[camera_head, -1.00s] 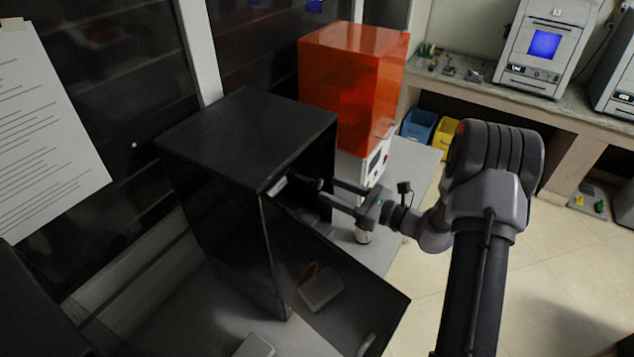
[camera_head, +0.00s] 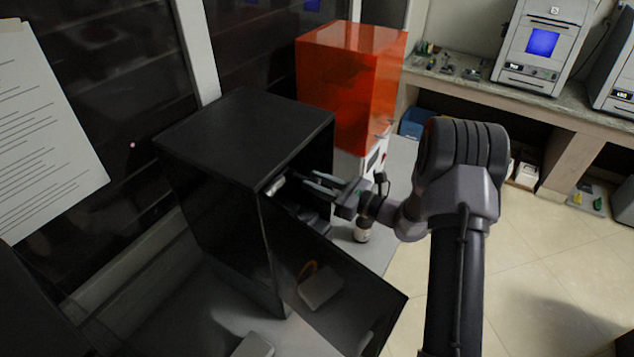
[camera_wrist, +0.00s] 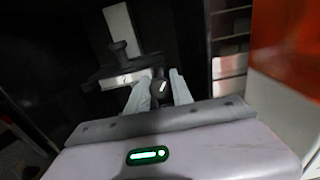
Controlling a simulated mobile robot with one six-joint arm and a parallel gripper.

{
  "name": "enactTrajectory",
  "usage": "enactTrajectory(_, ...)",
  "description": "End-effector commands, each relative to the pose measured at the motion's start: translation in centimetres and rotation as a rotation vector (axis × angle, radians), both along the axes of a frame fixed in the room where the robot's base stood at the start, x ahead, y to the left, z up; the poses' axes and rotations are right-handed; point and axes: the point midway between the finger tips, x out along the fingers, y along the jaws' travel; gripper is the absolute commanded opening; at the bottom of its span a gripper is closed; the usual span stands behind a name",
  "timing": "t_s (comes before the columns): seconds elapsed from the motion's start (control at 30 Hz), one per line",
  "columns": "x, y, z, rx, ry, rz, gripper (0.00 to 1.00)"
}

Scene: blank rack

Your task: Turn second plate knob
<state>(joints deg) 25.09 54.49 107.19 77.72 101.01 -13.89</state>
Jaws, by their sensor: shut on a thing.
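My gripper (camera_head: 305,184) reaches into the open front of a black cabinet (camera_head: 245,120). In the wrist view my gripper (camera_wrist: 160,84) has its two pale fingers on either side of a small dark knob (camera_wrist: 159,88) with a white mark, and it is shut on that knob. The knob sits by a dark, arm-like plate holder (camera_wrist: 112,70) on a light upright strip (camera_wrist: 120,24). Another dark knob (camera_wrist: 120,47) shows further up. In the head view the held knob is too small and dark to make out.
The cabinet's dark see-through door (camera_head: 340,290) hangs open at the front. An orange-covered machine (camera_head: 350,85) stands close behind and to the right. A small white-and-dark object (camera_head: 362,232) stands below my gripper. Open floor lies to the right.

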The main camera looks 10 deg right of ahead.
Motion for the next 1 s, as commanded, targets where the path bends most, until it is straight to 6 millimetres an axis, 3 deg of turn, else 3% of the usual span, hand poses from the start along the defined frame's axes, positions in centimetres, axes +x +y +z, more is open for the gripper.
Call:
enactTrajectory(0.37,0.02,-0.05,0.13,0.092,0.092,0.0,0.0)
enactTrajectory(1.0,0.12,-0.16,0.12,0.511,0.512,0.0,0.0)
